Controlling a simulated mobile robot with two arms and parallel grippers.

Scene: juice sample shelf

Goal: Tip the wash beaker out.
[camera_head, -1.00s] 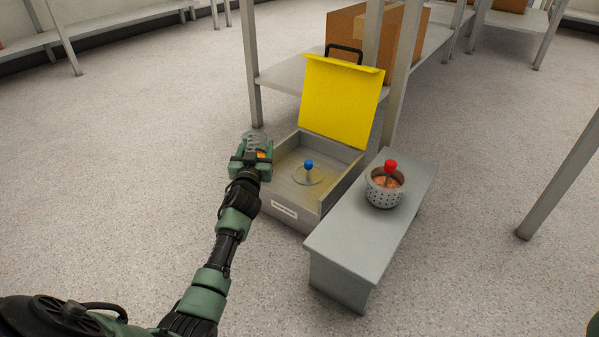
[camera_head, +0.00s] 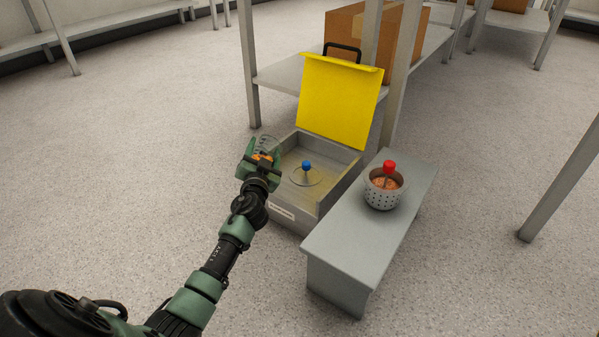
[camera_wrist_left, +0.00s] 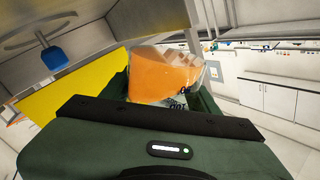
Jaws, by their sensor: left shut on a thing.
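My left gripper (camera_head: 261,160) is shut on a clear beaker (camera_head: 267,143) with orange liquid in it. It holds the beaker at the left side of an open grey box (camera_head: 283,212). In the left wrist view the beaker (camera_wrist_left: 168,75) shows between the fingers, with the orange liquid lying at a slant. The beaker looks tilted; how far is hard to tell. Inside the box is a round piece with a blue knob (camera_head: 306,165), which also shows in the left wrist view (camera_wrist_left: 53,57). My right gripper is not in view.
The box's yellow lid (camera_head: 340,100) stands raised at the back against a shelf unit (camera_head: 281,78). A grey bench (camera_head: 350,245) at the right bears a perforated metal basket (camera_head: 382,197) with a red knob (camera_head: 389,167). The floor left of the box is clear.

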